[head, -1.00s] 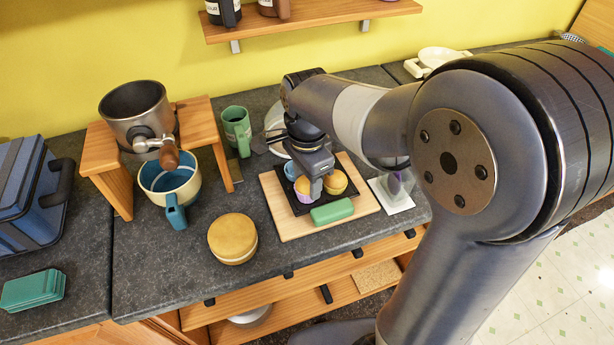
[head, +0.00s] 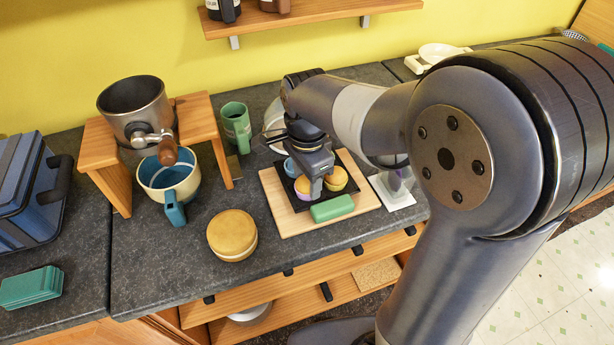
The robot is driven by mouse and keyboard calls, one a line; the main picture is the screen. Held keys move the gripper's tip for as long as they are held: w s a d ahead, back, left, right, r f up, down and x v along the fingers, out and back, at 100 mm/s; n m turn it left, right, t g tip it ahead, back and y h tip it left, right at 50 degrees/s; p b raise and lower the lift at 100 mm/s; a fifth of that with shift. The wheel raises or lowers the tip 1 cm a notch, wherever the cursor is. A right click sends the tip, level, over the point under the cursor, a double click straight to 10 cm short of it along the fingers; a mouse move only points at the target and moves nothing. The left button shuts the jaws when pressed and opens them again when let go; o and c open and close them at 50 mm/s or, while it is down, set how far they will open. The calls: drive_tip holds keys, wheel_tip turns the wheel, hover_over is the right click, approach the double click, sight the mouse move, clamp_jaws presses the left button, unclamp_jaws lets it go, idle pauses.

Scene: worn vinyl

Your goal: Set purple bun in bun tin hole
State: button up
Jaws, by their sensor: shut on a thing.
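The purple bun (head: 303,193), with a purple lower part and a tan top, is at the dark bun tin (head: 347,160) on a wooden board (head: 366,193). My gripper (head: 314,190) is above the tin, pointing down, and is shut on the purple bun. A yellow-orange bun (head: 336,178) sits in the tin just right of my gripper. A blue bun (head: 290,167) shows to the left, partly behind my gripper. The hole under the purple bun is hidden, so I cannot tell whether the bun is fully seated.
A green block (head: 332,208) lies at the board's front edge. A round tan-topped tin (head: 232,235), a teal-handled cup (head: 170,180) and a green mug (head: 236,125) stand to the left. A white coaster (head: 392,192) lies right of the board. Counter between the round tin and the board is clear.

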drive_tip(key=o, duration=0.9)
drive_tip(key=shift+o, duration=0.2)
drive_tip(key=shift+r, duration=0.1)
drive_tip(key=shift+r+p, duration=3.15)
drive_tip(key=shift+r, duration=0.3)
wheel_tip(320, 180, up, 11)
drive_tip(key=shift+f, duration=0.25)
